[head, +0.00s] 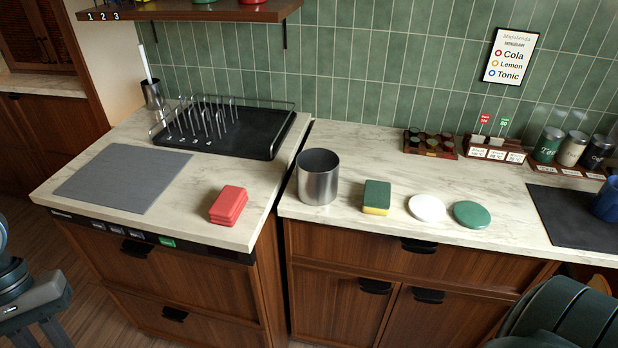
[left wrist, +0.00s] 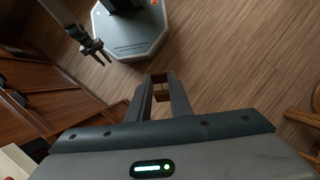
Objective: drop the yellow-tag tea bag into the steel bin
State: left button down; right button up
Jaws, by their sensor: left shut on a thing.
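The steel bin (head: 318,186) is an open cylinder standing upright on the right counter, near its left end. My left gripper (left wrist: 160,83) is shut on a small brown thing (left wrist: 160,88) over the floor; it may be the tea bag, but no yellow tag shows. In the head view its hand is at the lower left edge, well away from the bin. A tea holder (head: 492,153) at the back right has a red tag (head: 485,118) and a green tag (head: 503,121); no yellow one shows there. My right gripper (left wrist: 96,51) shows small in the left wrist view, its opening unclear.
A sponge (head: 376,197), a white disc (head: 427,207) and a green disc (head: 471,214) lie right of the bin. Red blocks (head: 228,205), a grey mat (head: 122,178) and a dish rack (head: 225,133) are on the left counter. A narrow gap separates the counters.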

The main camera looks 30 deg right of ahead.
aim_at(318, 198)
jog(key=l, duration=1.9)
